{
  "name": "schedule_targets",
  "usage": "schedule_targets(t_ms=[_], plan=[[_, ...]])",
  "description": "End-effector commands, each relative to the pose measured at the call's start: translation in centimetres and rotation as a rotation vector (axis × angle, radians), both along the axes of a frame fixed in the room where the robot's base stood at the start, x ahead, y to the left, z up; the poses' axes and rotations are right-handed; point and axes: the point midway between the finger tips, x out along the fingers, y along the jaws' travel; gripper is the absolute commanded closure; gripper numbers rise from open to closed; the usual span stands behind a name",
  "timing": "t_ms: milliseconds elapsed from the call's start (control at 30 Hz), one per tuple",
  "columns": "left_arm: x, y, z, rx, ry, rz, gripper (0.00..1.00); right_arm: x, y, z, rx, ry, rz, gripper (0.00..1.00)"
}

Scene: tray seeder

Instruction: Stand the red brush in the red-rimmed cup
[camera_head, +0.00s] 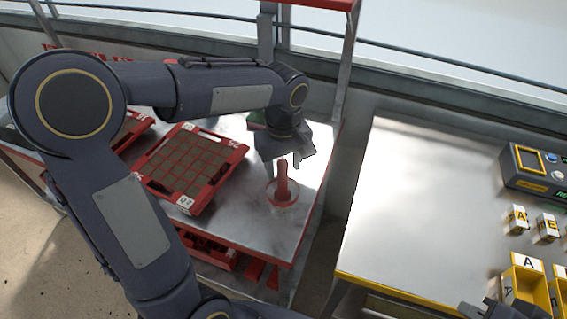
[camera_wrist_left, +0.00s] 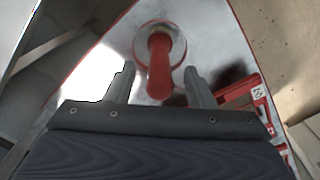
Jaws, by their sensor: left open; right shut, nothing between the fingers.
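The red brush (camera_head: 282,177) stands upright in the red-rimmed cup (camera_head: 285,201) on the red-edged metal table. In the left wrist view the brush (camera_wrist_left: 160,68) shows its red handle toward the camera, with its lower end inside the cup (camera_wrist_left: 141,44). My left gripper (camera_wrist_left: 160,85) is open, its two fingers apart on either side of the handle and not touching it. In the head view my left gripper (camera_head: 285,150) is just behind and above the brush. My right gripper (camera_head: 492,308) shows partly at the bottom right edge, away from the cup.
A red tray (camera_head: 205,200) with several brown cells lies left of the cup. A second metal table (camera_head: 395,215) with a yellow edge stands to the right, mostly clear. It bears yellow bins (camera_head: 525,285), small labelled blocks (camera_head: 517,219) and a dark device (camera_head: 535,172).

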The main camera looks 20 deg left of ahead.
Motion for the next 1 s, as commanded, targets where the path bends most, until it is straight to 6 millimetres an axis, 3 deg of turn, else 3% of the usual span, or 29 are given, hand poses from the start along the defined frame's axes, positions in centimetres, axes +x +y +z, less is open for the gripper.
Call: schedule_targets(t_ms=[233,633,1000], plan=[[0.1,0.0,1.0,-0.001,-0.004,0.001,0.51,0.0,0.0,0.1,0.0,0.0,0.0,1.0],[0.1,0.0,7.1,0.0,-0.003,-0.001,0.51,0.0,0.0,0.6,0.0,0.0,0.0,1.0],[0.0,0.0,7.8,0.0,0.0,0.0,0.51,0.0,0.0,0.6,0.0,0.0,0.0,1.0]])
